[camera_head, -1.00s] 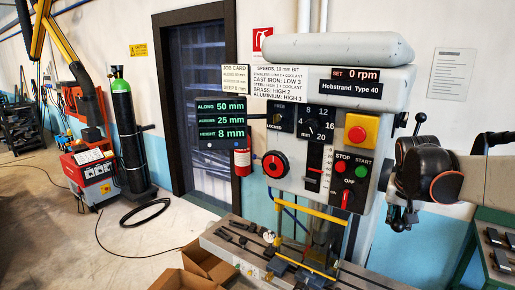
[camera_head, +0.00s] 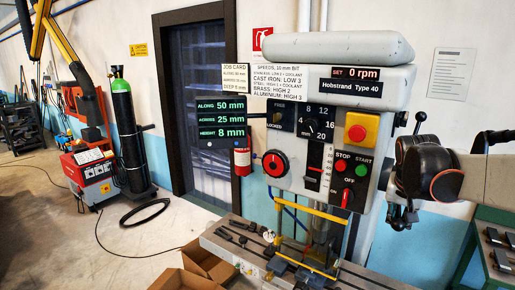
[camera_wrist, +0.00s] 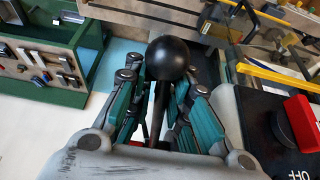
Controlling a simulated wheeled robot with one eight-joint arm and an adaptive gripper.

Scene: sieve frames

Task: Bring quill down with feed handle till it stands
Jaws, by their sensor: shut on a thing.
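The drill press (camera_head: 335,50) stands in the middle of the head view, its display at 0 rpm. Its feed handle shows in the wrist view as a black ball knob (camera_wrist: 167,57) on a dark rod. My gripper (camera_wrist: 160,92) has its teal fingers on both sides of that rod, just below the ball, and is shut on it. In the head view my gripper (camera_head: 402,215) is at the machine's right side, and my arm hides most of the handle hub. Another black knob (camera_head: 420,117) sticks up above it. The quill is mostly hidden behind the yellow-framed guard (camera_head: 322,214); a red pointer (camera_head: 314,169) marks the depth scale.
The slotted table (camera_head: 226,243) lies below the head. The readout panel (camera_head: 221,118) shows 50, 25 and 8 mm. The red switch (camera_wrist: 302,122) is close beside my gripper. A green bench (camera_head: 492,228) stands at the right, and an open cardboard box (camera_head: 205,262) is in front.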

